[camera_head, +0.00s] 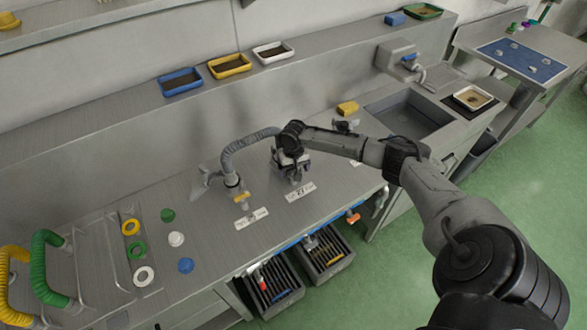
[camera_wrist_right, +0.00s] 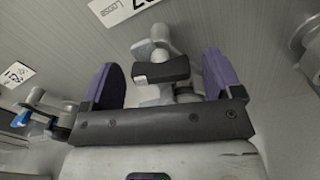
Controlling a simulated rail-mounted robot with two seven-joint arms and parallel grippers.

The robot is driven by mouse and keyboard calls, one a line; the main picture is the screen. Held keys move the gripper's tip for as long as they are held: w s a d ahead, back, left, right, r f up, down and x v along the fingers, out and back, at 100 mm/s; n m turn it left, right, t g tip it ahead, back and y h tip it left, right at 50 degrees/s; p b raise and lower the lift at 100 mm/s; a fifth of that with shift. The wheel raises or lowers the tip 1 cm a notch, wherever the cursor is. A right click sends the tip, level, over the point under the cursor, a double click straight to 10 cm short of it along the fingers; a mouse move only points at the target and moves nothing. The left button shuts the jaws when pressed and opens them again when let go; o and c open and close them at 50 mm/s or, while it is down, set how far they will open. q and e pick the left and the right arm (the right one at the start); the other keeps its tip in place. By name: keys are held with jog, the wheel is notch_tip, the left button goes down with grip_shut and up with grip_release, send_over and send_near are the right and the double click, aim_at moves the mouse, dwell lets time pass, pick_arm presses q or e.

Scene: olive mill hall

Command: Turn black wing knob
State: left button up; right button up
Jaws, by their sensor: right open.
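The black wing knob (camera_wrist_right: 160,72) sits on a grey metal fitting on the bench, in the right wrist view. It lies between the two purple fingers of my right gripper (camera_wrist_right: 163,80), with a visible gap on either side. The gripper is open and its fingers are apart around the knob. In the head view my right gripper (camera_head: 291,160) is over the fitting behind a white label (camera_head: 300,191), and it largely hides the knob there. My left gripper is not in view.
A yellow-handled valve with a grey hose (camera_head: 252,139) stands just left of my gripper. A sink (camera_head: 408,118) and a yellow block (camera_head: 347,108) are to the right. Blue, yellow and white trays (camera_head: 228,66) line the back ledge. Coloured rings and discs lie at the left.

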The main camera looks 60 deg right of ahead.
jog(key=shift+c, duration=1.3)
jog(key=c, duration=0.7)
jog(key=shift+o, duration=0.2)
jog(key=shift+r+n+p, duration=0.25)
jog(key=shift+n+p, duration=0.25)
jog(key=shift+p, duration=0.35)
jog(key=shift+f+n+p, duration=0.2)
jog(key=shift+n+p, duration=0.45)
jog(key=shift+n, duration=0.35)
jog(key=o, duration=0.9)
